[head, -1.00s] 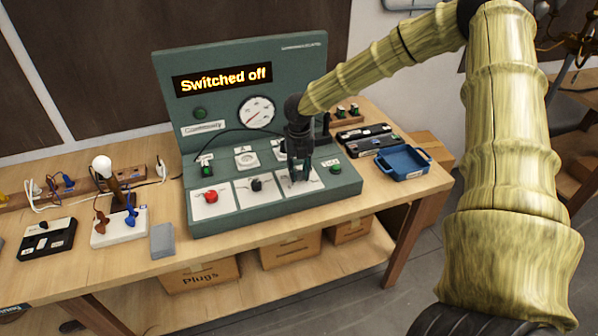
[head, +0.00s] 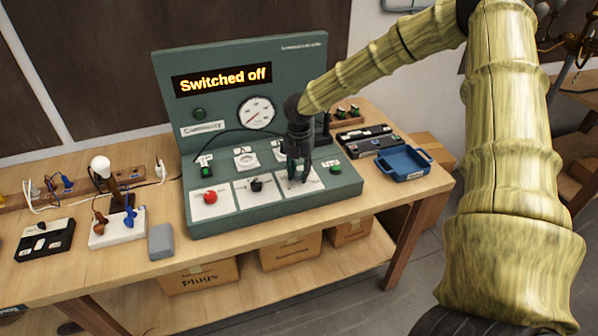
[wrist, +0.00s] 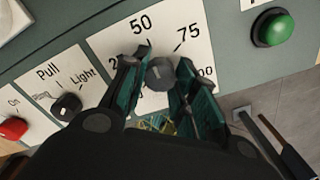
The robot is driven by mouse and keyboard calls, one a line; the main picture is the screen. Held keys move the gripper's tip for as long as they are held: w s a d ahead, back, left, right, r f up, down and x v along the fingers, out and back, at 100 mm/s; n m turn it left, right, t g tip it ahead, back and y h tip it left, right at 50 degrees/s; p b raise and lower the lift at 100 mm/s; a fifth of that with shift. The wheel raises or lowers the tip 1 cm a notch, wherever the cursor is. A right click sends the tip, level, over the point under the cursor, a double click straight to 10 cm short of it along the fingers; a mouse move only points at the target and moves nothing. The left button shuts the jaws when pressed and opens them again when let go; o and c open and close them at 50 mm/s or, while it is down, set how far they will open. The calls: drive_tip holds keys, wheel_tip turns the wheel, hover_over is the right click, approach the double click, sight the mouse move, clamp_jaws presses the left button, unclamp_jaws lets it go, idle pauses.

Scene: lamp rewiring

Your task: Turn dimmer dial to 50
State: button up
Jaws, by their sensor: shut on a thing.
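The dimmer dial is a grey knob (wrist: 159,74) on a white scale plate (wrist: 113,44) with the marks 50 and 75 in view and other marks partly covered. My gripper (wrist: 164,77) has its two dark green fingers on either side of the knob and is shut on it. In the head view my gripper (head: 297,172) reaches down onto the rightmost white plate of the green test panel (head: 210,226) and hides the dial. Which mark the dial points to cannot be told clearly. The panel's display (head: 223,79) reads "Switched off".
Left of the dial are a black knob (wrist: 66,107) marked Pull and Light and a red button (wrist: 12,129). A green button (wrist: 273,27) lies to the right. A blue tray (head: 403,164) stands right of the panel.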

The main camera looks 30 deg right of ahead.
sight(299, 173)
drive_tip(key=o, duration=1)
wheel_tip(299, 173, up, 12)
idle(0.4)
idle(0.4)
